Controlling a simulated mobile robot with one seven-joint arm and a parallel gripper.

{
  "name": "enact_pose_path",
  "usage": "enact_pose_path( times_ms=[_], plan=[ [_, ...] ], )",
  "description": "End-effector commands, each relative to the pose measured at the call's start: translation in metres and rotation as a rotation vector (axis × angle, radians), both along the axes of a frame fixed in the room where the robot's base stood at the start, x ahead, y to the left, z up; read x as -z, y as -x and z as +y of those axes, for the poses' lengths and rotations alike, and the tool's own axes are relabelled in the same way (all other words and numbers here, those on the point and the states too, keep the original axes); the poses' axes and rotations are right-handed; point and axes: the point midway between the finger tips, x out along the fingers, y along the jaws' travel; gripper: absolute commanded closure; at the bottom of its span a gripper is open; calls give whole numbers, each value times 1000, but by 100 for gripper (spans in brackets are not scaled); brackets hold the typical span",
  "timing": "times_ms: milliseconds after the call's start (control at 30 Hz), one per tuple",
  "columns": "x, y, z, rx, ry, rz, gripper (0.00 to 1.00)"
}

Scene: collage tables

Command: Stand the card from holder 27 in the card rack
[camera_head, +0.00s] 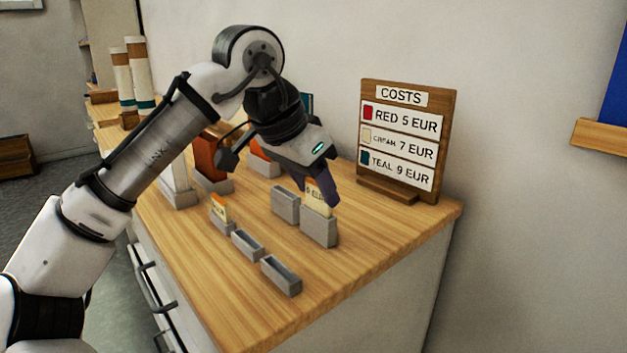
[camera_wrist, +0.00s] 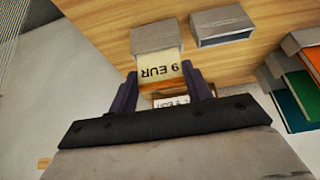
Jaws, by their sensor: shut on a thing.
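My gripper (camera_head: 318,190) is shut on a cream card with an orange end (camera_head: 315,204). The card reads "9 EUR" and is upside down in the wrist view (camera_wrist: 158,66), between my two fingers (camera_wrist: 160,92). Its lower end meets a grey block holder (camera_head: 319,232), which also shows in the wrist view (camera_wrist: 157,38); how deep it sits in the slot cannot be told. An empty grey holder (camera_head: 285,204) stands just to the left. No holder number is readable, so I cannot tell which is holder 27 or which is the card rack.
Two low empty grey holders (camera_head: 247,244) (camera_head: 281,277) stand nearer the front edge. Another holds an orange and cream card (camera_head: 220,208). Larger holders with coloured cards (camera_wrist: 300,90) stand farther left. A wooden COSTS board (camera_head: 408,140) stands behind. The wooden top's right front is clear.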

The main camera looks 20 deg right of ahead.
Motion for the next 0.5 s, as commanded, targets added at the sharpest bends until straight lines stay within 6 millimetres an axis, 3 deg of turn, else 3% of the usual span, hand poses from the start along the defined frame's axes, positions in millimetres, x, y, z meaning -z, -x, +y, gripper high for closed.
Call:
enact_pose_path(
  times_ms=[500],
  plan=[
    [11,0,0,1,2,1,72]
  ],
)
